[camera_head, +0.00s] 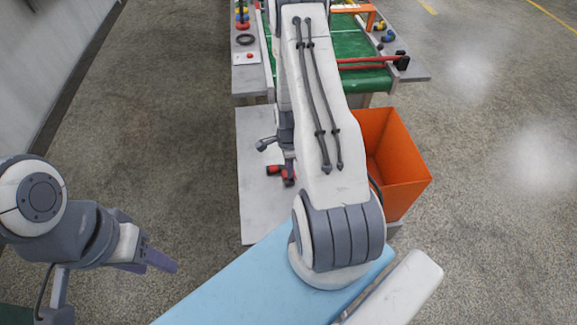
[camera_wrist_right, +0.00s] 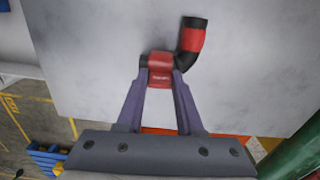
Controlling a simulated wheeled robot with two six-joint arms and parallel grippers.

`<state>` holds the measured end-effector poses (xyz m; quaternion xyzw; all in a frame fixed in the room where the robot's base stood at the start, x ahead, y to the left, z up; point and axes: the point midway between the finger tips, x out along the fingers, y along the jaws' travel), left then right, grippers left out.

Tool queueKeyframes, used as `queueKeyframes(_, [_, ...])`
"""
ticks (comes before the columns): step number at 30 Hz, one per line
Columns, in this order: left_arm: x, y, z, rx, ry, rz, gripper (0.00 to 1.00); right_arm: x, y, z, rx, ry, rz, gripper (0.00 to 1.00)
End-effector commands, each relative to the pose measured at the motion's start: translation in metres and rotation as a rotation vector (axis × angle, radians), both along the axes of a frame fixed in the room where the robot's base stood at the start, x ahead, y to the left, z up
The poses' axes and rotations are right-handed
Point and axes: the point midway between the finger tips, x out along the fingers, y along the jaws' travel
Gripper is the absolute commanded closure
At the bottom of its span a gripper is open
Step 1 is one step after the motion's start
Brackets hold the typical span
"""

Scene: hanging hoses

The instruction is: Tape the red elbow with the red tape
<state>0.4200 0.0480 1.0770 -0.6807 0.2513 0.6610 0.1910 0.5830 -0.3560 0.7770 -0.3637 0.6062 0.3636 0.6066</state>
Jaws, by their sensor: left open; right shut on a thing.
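The red elbow (camera_wrist_right: 194,40) is a bent piece with red and black sections. In the right wrist view one red end lies between the fingertips of my right gripper (camera_wrist_right: 160,78), which is shut on it. In the head view the elbow (camera_head: 275,170) shows beside the forearm, over the grey table; I cannot tell if it touches the surface. My right fingers are mostly hidden there. My left gripper (camera_head: 155,262) is open and empty at the lower left, away from the table. A red ring (camera_head: 242,25), possibly the red tape, is in a coloured stack at the top.
The grey table (camera_head: 255,215) is mostly bare. An orange bin (camera_head: 400,165) stands right of it. A light blue surface (camera_head: 240,290) is in front. Behind are a green conveyor (camera_head: 350,45), a black ring (camera_head: 245,39) and a red-button box (camera_head: 247,58).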

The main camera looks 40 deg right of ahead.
Motion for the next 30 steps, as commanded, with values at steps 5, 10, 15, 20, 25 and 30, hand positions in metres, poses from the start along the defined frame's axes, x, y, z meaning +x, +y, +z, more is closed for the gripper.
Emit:
queueKeyframes(5, [0.0, 0.0, -0.0026, 0.0, 0.0, 0.0, 0.5, 0.0001, 0.0, -0.0034, 0.0, 0.0, 0.0, 1.0])
queueKeyframes(10, [0.0, 0.0, -0.0045, 0.0, 0.0, 0.0, 0.5, 0.0001, 0.0, -0.006, 0.0, 0.0, 0.0, 1.0])
queueKeyframes(15, [0.0, 0.0001, -0.0064, 0.0, 0.0, 0.0, 0.5, 0.0001, 0.0, -0.0085, 0.0, 0.0, 0.0, 1.0])
queueKeyframes(20, [0.0, 0.0, -0.0081, 0.0, 0.0, 0.0, 0.5, 0.0002, -0.0001, -0.0109, 0.0, 0.0, 0.0, 1.0])
queueKeyframes(25, [0.0, 0.0, -0.0078, 0.0, 0.0, 0.0, 0.5, 0.0002, -0.0001, -0.0107, 0.0, -0.001, 0.0, 1.0])
queueKeyframes(30, [0.0, 0.0, -0.0078, 0.0, 0.0, 0.0, 0.5, 0.0002, -0.0001, -0.0107, 0.0, 0.0, 0.0, 0.3])
